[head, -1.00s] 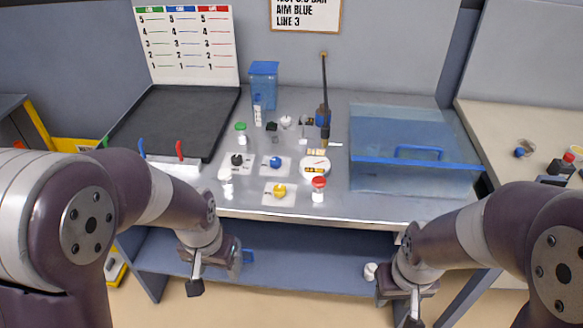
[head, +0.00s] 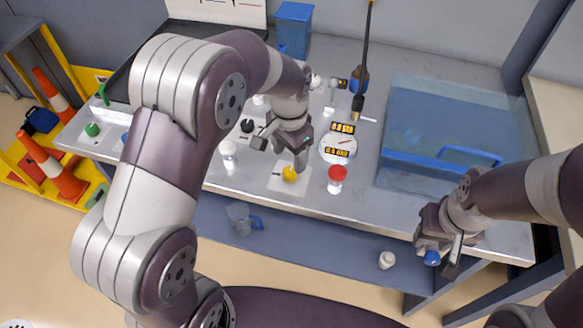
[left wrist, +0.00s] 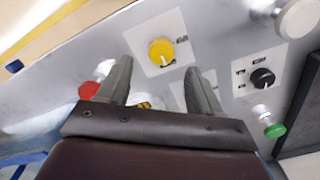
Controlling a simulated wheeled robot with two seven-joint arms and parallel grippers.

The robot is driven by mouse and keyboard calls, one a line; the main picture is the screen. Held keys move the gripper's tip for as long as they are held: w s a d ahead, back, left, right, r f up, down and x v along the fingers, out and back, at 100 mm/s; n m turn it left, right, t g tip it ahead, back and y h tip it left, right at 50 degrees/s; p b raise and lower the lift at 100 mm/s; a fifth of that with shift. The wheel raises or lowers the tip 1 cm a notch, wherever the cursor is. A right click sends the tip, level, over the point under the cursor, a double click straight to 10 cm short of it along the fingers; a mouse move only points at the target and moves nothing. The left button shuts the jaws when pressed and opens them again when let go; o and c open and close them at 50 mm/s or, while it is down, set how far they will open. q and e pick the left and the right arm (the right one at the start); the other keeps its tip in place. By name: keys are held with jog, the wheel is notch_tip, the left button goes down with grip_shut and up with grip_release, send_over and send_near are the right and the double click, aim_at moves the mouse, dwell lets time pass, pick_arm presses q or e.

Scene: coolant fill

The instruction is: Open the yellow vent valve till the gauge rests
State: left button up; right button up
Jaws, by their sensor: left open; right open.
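The yellow vent valve (head: 290,173) is a round knob on a pale square plate near the table's front edge. It also shows in the left wrist view (left wrist: 161,52), beyond and between the fingertips. My left gripper (head: 287,150) is open above and just behind the knob, apart from it; its fingers also show in the left wrist view (left wrist: 158,75). The gauge (head: 338,146) is a white round dial with a red needle and two yellow-on-black readouts, right of my left gripper.
Orange cones (head: 50,165) stand at far left.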

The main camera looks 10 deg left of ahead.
aim_at(290, 171)
pick_arm(q)
jog(key=f, duration=0.5)
jog(key=shift+w+f, duration=0.25)
jog(key=shift+s+f, duration=0.2)
jog(key=shift+f, duration=0.25)
jog(key=shift+w+f, duration=0.1)
jog(key=shift+w, duration=0.05)
jog(key=c, duration=1.1)
jog(key=shift+o, duration=0.2)
